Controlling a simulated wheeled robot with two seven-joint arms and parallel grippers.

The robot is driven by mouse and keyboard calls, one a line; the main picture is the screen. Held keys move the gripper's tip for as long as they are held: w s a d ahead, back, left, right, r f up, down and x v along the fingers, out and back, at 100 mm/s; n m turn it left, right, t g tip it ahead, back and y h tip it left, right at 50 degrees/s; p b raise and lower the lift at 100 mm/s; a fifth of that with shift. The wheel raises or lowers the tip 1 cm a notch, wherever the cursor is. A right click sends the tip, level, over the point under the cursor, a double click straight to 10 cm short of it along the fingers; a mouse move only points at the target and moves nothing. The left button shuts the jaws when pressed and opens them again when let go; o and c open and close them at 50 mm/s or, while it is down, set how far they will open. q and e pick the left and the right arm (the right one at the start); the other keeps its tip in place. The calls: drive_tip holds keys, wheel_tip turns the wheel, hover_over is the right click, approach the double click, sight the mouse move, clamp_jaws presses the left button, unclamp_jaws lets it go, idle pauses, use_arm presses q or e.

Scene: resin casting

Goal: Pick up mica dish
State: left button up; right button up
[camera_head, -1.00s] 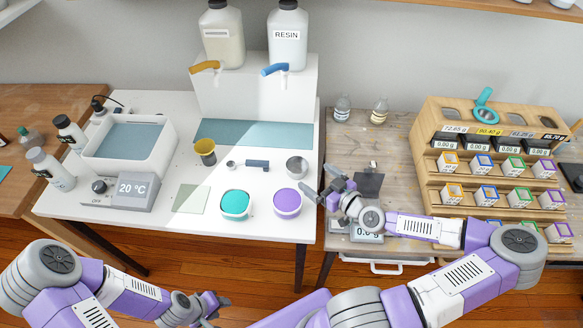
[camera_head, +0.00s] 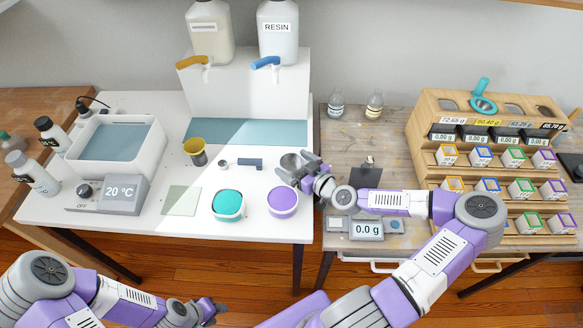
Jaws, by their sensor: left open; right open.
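A small round grey metal dish (camera_head: 290,161) stands on the white table near its right edge. A teal-filled bowl (camera_head: 228,203) and a purple-filled bowl (camera_head: 283,201) stand in front of it. No label shows which of these is the mica dish. My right gripper (camera_head: 293,172) is open at the front right side of the grey dish. Its fingers partly hide the dish, and I cannot tell whether they touch it. My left gripper (camera_head: 218,309) is low in front of the white table, away from the dishes, open and empty.
The resin dispenser (camera_head: 262,80) stands behind. A scale (camera_head: 366,229) and pigment rack (camera_head: 440,170) are to the right.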

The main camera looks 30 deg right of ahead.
drive_tip(key=c, duration=1)
